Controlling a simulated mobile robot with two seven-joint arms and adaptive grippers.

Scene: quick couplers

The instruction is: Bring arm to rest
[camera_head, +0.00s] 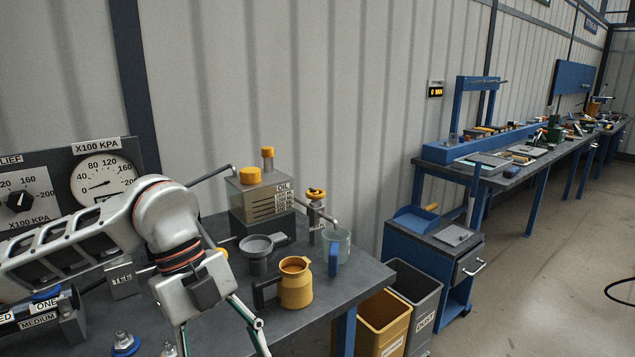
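My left arm (165,225) comes in from the left over the grey workbench (345,285). It bends down at the wrist. My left gripper (218,340) points down over the front part of the bench. Its two fingers are spread apart with bare table between them, and their tips run to the bottom edge of the picture. I see nothing held. My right arm and gripper are not in view.
Right of the gripper stand a yellow jug (296,285), a grey funnel cup (257,256), a clear jug (337,245) and an oil tank (262,198). Couplers (124,343) lie nearby. Bins (384,322) and a blue cart (435,255) stand right of the bench.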

